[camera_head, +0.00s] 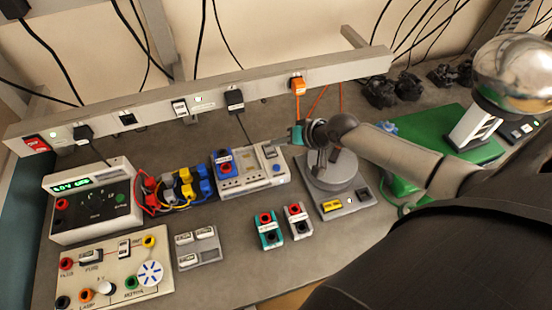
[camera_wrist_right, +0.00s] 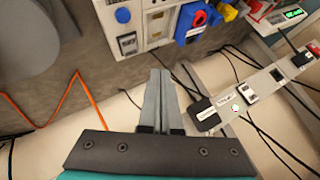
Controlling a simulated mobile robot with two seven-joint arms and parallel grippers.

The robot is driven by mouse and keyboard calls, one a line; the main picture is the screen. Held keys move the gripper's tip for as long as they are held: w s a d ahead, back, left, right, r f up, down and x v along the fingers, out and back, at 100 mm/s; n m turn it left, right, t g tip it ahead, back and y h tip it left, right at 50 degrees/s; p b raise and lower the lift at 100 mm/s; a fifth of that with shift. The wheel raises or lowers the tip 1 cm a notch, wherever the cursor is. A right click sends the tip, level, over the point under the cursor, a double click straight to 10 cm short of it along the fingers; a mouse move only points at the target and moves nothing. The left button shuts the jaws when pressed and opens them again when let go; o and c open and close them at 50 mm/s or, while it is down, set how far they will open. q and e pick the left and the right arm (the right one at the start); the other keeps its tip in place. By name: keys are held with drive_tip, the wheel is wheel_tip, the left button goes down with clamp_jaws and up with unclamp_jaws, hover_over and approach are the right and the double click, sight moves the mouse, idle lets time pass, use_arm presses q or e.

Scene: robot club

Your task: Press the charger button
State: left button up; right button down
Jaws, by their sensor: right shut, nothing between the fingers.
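A grey-white box that looks like the charger (camera_head: 256,183) sits on the bench near the middle. My right gripper (camera_head: 284,138) reaches in from the right, behind and above the box. In the wrist view its fingers (camera_wrist_right: 160,73) are together, empty, pointing toward the box and apart from it. My left gripper is not in view.
A round grey machine (camera_head: 333,172) stands right of the box, below my right arm. A long power rail (camera_head: 340,72) with plugs and cables runs behind. Teal (camera_head: 268,229) and grey (camera_head: 298,221) modules lie in front. A meter (camera_head: 92,207) stands left.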

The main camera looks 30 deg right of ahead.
drive_tip(key=f, duration=0.1)
drive_tip(key=b, duration=0.7)
hover_over(277, 168)
drive_tip(key=f, duration=0.4)
drive_tip(key=s+f, duration=0.1)
drive_tip(key=f, duration=0.1)
drive_tip(key=shift+d+f, duration=0.1)
drive_tip(key=shift+f, duration=0.8)
drive_tip(key=shift+b, duration=0.3)
idle(0.3)
drive_tip(key=shift+f, duration=0.4)
